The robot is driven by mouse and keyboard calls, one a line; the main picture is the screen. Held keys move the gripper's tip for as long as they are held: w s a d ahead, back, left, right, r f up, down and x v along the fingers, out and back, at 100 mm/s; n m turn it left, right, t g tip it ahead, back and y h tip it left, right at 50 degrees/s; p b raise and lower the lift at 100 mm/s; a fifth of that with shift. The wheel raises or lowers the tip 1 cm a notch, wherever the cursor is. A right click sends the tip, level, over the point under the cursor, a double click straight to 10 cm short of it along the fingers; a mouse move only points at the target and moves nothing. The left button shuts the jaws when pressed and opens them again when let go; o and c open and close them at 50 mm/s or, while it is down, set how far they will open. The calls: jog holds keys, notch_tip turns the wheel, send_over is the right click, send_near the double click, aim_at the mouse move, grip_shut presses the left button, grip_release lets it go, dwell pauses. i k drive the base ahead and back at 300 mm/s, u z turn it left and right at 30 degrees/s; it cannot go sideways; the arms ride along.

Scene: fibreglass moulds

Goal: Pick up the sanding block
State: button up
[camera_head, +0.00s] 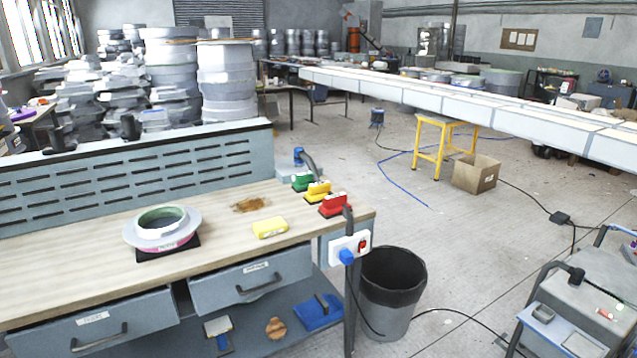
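A small yellow block (270,228), which looks like the sanding block, lies flat on the wooden workbench (215,222) near its front edge. It sits right of a round flanged mould (161,230) and left of the coloured plug-like pieces. Nothing covers it. My gripper is not in view, so its place relative to the block cannot be told.
Green (302,181), yellow (318,192) and red (335,205) pieces stand at the bench's right end. A brown patch (249,205) lies behind the block. Two drawers (252,281) are below. A bin (391,290) stands right of the bench; bench top around the block is mostly clear.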

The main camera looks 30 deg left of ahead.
aim_at(301, 180)
jog(key=u, duration=0.25)
jog(key=i, duration=1.75)
jog(key=u, duration=1.1)
jog(key=i, duration=1.05)
jog(key=u, duration=1.6)
jog(key=i, duration=0.45)
jog(key=u, duration=0.35)
